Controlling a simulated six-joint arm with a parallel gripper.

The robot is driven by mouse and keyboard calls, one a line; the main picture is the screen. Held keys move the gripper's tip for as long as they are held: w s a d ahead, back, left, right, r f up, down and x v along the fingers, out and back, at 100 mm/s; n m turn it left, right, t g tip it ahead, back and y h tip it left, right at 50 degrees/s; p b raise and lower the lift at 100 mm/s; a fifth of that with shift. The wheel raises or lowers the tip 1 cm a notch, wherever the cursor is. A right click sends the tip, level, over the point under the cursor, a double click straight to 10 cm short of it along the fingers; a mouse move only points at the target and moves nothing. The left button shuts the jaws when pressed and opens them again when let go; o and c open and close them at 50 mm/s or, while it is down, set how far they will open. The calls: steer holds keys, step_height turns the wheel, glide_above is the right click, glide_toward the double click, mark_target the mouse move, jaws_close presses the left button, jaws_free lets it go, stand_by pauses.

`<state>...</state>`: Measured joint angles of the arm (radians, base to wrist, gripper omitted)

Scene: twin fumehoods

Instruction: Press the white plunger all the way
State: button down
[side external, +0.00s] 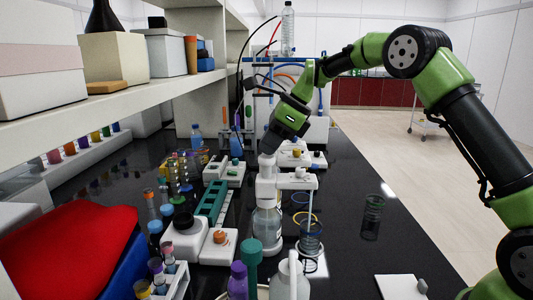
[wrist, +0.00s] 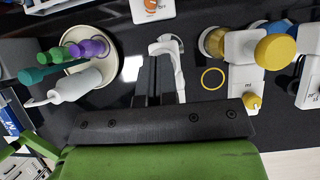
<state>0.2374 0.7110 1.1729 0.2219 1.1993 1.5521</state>
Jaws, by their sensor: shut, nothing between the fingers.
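The white plunger (side external: 266,164) stands upright on top of a clear bottle (side external: 267,226) with a white collar, near the middle of the side external view. My gripper (side external: 271,143) is shut and empty, tilted down, with its fingertips at the plunger's top. They look to be touching or very close; I cannot tell which. In the wrist view my dark gripper fingers (wrist: 153,84) point at a white part with a bent arm (wrist: 168,48), and they hide much of what lies under them.
A white stand (side external: 297,181) with coiled rings is close right of the bottle. A purple-capped bottle (side external: 238,282) and a white squeeze bottle (side external: 290,278) stand in front. Racks and a red mat (side external: 72,250) are left. Black bench on the right is partly clear.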

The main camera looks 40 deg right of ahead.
steer(key=shift+f, duration=0.75)
steer(key=shift+r, duration=1.4)
